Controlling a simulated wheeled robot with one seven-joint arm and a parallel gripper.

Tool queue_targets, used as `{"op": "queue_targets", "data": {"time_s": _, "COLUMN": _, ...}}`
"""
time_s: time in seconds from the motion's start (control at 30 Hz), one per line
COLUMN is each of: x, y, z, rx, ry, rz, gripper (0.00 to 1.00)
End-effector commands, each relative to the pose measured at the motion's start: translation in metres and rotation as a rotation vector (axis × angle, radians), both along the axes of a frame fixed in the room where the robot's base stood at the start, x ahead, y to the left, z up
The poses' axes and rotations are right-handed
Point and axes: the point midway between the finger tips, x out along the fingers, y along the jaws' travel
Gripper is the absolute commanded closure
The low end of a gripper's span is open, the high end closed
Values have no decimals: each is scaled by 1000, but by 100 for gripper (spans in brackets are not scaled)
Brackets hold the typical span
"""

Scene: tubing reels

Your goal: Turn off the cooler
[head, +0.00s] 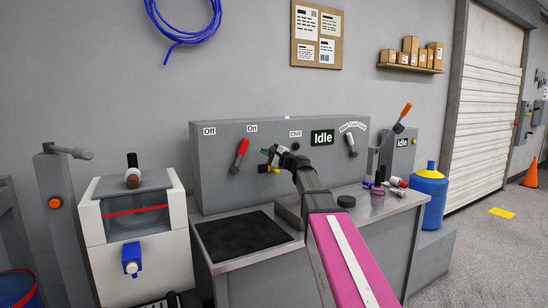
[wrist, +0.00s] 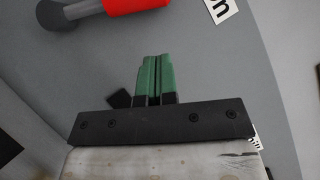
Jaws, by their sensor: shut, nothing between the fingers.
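The cooler seems to be the grey panel (head: 215,180) on the metal bench. Its red-handled lever (head: 241,150) leans up and right, toward the "On" label (head: 252,128) and away from the "Off" label (head: 209,131). The red handle (wrist: 135,5) shows at the top edge, partly cut off.
A second lever (head: 351,145) is on the panel's right. A dark mat (head: 240,234) lies on the bench (head: 226,266). A white machine (head: 135,235) stands at the left.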

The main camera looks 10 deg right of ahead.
Motion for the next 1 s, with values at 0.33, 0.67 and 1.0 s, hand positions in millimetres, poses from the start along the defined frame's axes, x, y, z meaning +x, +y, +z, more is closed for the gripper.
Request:
{"op": "queue_targets", "data": {"time_s": 0.33, "x": 8, "y": 42, "z": 16, "rx": 0, "ry": 0, "rz": 0, "gripper": 100}}
{"op": "queue_targets", "data": {"time_s": 0.67, "x": 7, "y": 50, "z": 20, "rx": -1, "ry": 1, "rz": -1, "gripper": 100}}
{"op": "queue_targets", "data": {"time_s": 1.0, "x": 6, "y": 51, "z": 21, "rx": -16, "ry": -7, "rz": 0, "gripper": 100}}
